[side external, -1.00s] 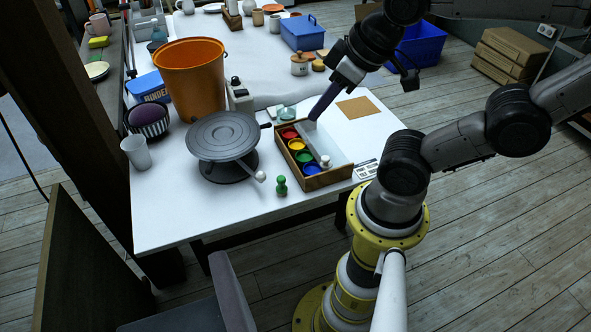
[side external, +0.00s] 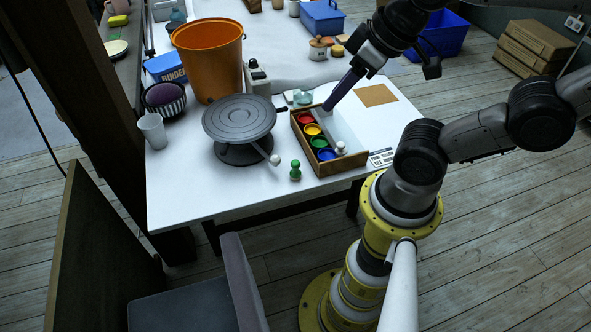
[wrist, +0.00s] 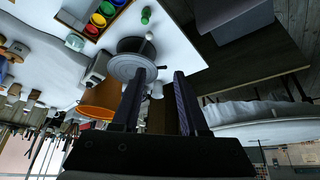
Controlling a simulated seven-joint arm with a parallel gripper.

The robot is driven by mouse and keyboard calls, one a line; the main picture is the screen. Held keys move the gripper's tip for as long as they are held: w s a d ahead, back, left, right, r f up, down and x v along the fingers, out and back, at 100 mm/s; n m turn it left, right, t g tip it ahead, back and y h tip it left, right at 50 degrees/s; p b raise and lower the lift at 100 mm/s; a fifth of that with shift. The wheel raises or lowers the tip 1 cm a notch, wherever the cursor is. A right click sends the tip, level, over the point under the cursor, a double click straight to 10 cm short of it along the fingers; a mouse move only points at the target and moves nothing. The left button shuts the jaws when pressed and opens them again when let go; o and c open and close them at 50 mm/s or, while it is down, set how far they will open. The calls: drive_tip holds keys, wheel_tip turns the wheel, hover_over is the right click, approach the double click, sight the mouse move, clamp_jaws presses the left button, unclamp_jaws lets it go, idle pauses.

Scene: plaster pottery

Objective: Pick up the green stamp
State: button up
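The green stamp (side external: 295,171) stands upright on the white table, between the turntable and the wooden tray of colours. It also shows near the top of the wrist view (wrist: 145,15). My gripper (side external: 328,106) is above the far end of the tray, up and to the right of the stamp in the side view, and well apart from it. In the wrist view my gripper (wrist: 160,73) has its two dark fingers spread, with nothing held between them.
The wooden tray (side external: 358,163) holds red, yellow, green and blue colours and a white-topped stamp. A grey turntable (side external: 239,115) with a white-knobbed rod stands left of the green stamp. An orange bucket (side external: 211,65) stands behind. The table front is clear.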

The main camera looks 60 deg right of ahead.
drive_tip(key=m+g+y, duration=0.1)
drive_tip(key=m+g, duration=0.3)
drive_tip(key=m, duration=1.2)
hover_over(296, 162)
wheel_tip(296, 162, down, 9)
drive_tip(key=f, duration=0.4)
drive_tip(key=f+m+g, duration=0.1)
drive_tip(key=f, duration=0.4)
drive_tip(key=d+f+m, duration=0.1)
drive_tip(key=f, duration=0.4)
drive_tip(key=shift+d+f+g+y, duration=0.1)
drive_tip(key=shift+f+g+y, duration=0.1)
drive_tip(key=shift+g+y, duration=0.15)
drive_tip(key=shift+a+f, duration=0.2)
drive_tip(key=shift+f, duration=0.7)
drive_tip(key=shift+a+f, duration=0.25)
drive_tip(key=shift+f, duration=0.65)
drive_tip(key=shift+a+f, duration=0.2)
drive_tip(key=shift+f, duration=0.7)
